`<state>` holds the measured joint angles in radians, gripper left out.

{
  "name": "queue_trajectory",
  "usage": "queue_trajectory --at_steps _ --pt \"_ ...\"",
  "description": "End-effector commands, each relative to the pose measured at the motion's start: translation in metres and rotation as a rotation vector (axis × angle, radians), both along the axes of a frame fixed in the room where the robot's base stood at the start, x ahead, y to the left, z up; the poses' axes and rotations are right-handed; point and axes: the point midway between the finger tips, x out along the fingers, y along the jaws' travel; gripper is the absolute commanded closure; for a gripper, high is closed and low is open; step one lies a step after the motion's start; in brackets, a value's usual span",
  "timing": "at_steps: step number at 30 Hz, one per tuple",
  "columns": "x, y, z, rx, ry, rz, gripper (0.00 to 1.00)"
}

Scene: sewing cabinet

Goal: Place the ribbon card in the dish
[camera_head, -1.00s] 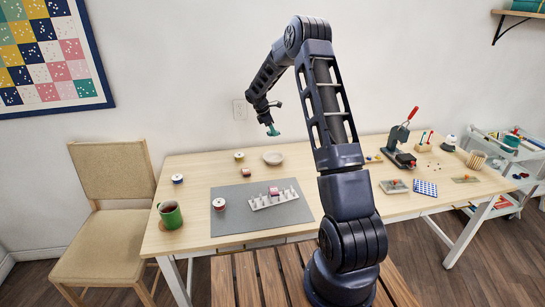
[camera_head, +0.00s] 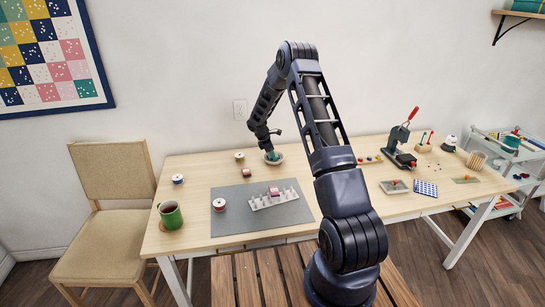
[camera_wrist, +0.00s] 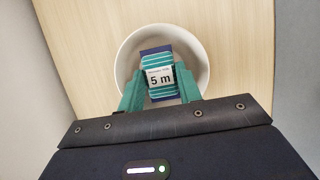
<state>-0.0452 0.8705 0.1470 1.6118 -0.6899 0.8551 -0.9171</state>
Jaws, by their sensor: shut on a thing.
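The ribbon card (camera_wrist: 158,57) shows in the wrist view as a dark blue card wound with teal ribbon, with a white label reading "5 m". My gripper (camera_wrist: 160,88) has teal fingers shut on it, one on each side. The pale round dish (camera_wrist: 195,47) lies behind and around the card in that view. In the head view my gripper (camera_head: 272,155) is at the dish (camera_head: 281,160) near the back of the table. I cannot tell whether the card touches the dish bottom.
Thread spools (camera_head: 239,157) stand left of the dish. A grey mat (camera_head: 232,222) with a spool rack (camera_head: 268,201) lies in front. The wall is close behind the dish.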

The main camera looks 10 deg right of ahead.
Motion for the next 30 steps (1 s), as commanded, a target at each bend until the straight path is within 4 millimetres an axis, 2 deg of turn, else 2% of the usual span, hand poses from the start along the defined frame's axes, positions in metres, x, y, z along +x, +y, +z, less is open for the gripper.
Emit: queue_trajectory --at_steps 3,14,15,25,30 --pt "0.0 0.0 -0.009 0.001 0.0 -0.001 0.9" --pt "0.0 0.0 -0.012 0.0 0.0 -0.001 0.9" --pt "0.0 0.0 -0.011 0.0 -0.001 -0.001 0.58" --pt "0.0 0.0 -0.01 0.001 -0.001 -0.001 0.57" --pt "0.0 0.005 0.005 0.001 -0.002 0.0 0.57"
